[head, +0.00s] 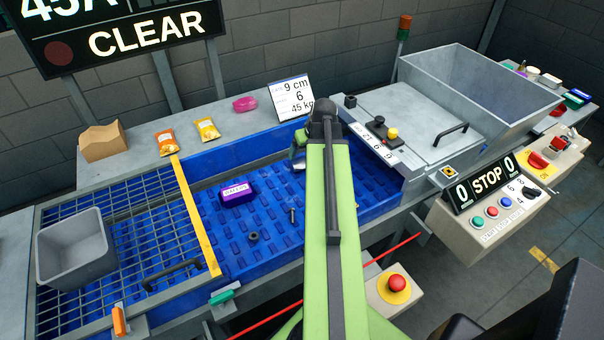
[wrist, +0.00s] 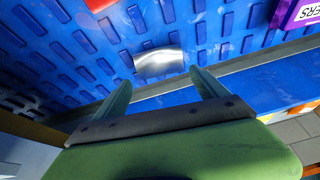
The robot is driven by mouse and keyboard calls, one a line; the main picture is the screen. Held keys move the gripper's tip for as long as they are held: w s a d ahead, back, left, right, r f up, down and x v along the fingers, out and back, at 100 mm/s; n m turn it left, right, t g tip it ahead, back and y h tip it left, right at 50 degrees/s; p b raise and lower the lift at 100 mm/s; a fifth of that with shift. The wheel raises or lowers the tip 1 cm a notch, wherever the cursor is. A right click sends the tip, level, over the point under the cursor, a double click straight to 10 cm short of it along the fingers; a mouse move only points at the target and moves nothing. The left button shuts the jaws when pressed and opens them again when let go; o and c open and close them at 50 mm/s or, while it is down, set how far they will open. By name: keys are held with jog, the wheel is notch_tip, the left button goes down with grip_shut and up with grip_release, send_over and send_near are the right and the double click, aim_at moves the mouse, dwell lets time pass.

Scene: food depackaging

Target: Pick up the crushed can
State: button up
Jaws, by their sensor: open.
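A crumpled silver piece, which looks like the crushed can (wrist: 158,62), lies on the blue belt in the wrist view. My gripper (wrist: 162,80) is open, with its two green fingers apart. The can shows just beyond the fingertips, between their lines, with nothing held. I cannot tell the height of the fingers above the belt. In the head view my gripper (head: 299,160) is partly hidden at the far end of my green arm, over the belt near its back wall. I cannot make out the can in that view.
A purple box (head: 237,194) lies on the blue belt (head: 215,235), with a dark nut (head: 253,236) and a bolt (head: 292,215) nearer the front. A yellow bar (head: 195,217) separates the belt from a grid holding a grey bin (head: 75,248). A steel hopper (head: 480,85) stands right.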

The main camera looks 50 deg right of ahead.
aim_at(302, 159)
jog(key=b+x, duration=0.5)
jog(key=x, duration=0.2)
jog(key=shift+s+a, duration=0.1)
jog(key=shift+r, duration=0.15)
jog(key=c, duration=1)
notch_tip(302, 159, up, 10)
jog(key=p, duration=1)
